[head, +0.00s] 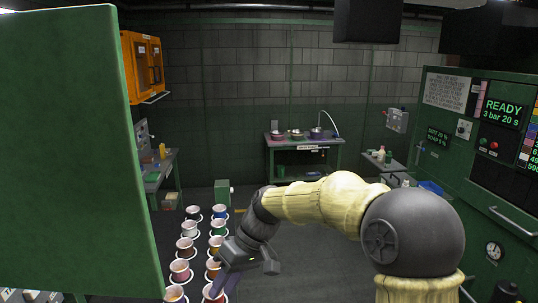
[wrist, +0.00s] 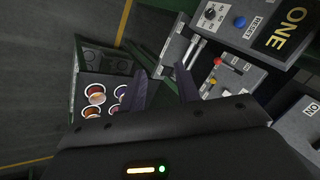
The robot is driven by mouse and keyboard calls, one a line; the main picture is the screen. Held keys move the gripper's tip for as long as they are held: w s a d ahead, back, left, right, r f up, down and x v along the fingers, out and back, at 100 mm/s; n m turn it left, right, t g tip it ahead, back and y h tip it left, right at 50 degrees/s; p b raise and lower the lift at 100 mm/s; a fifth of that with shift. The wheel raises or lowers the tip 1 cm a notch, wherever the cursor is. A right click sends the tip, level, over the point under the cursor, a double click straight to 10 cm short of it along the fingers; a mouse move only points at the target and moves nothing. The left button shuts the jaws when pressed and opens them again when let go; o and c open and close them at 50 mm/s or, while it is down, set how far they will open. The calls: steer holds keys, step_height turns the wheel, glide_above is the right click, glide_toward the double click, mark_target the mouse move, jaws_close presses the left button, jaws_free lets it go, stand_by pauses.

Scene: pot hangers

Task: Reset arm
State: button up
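My arm, in pale yellow covers, reaches across the lower middle of the head view and bends down at the wrist. My gripper (head: 222,287) hangs low beside the rows of pots, its fingers partly shown. In the wrist view my gripper (wrist: 161,72) has its two dark fingers apart, with nothing between them. Beyond the fingertips is a grey control panel (wrist: 205,55) with levers; I cannot tell how close it is.
Two rows of pots (head: 186,247) stand on the floor. A green panel (head: 75,150) blocks the left. A bench (head: 305,141) with bowls stands at the back, and a green machine (head: 450,150) at the right. The wrist view shows a crate (wrist: 78,62) with several pots beside it.

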steer(key=s+d+f+m+t+h+b, duration=0.1)
steer(key=s+d+f+m+h, duration=0.1)
steer(key=d+f, duration=0.3)
steer(key=s+d+f+m+t+h+b, duration=0.2)
steer(key=s+d+f+m, duration=0.2)
steer(key=d, duration=0.7)
steer(key=s+d+f+m+t+h+b, duration=0.1)
steer(key=s+d+f+m+t, duration=0.1)
steer(key=d+f, duration=0.4)
steer(key=s+d+m, duration=0.1)
steer(key=s+d, duration=0.1)
steer(key=d, duration=0.1)
steer(key=shift+s+f+m+h, duration=0.2)
steer(key=shift+s+m+h, duration=0.1)
steer(key=shift+s+h, duration=0.1)
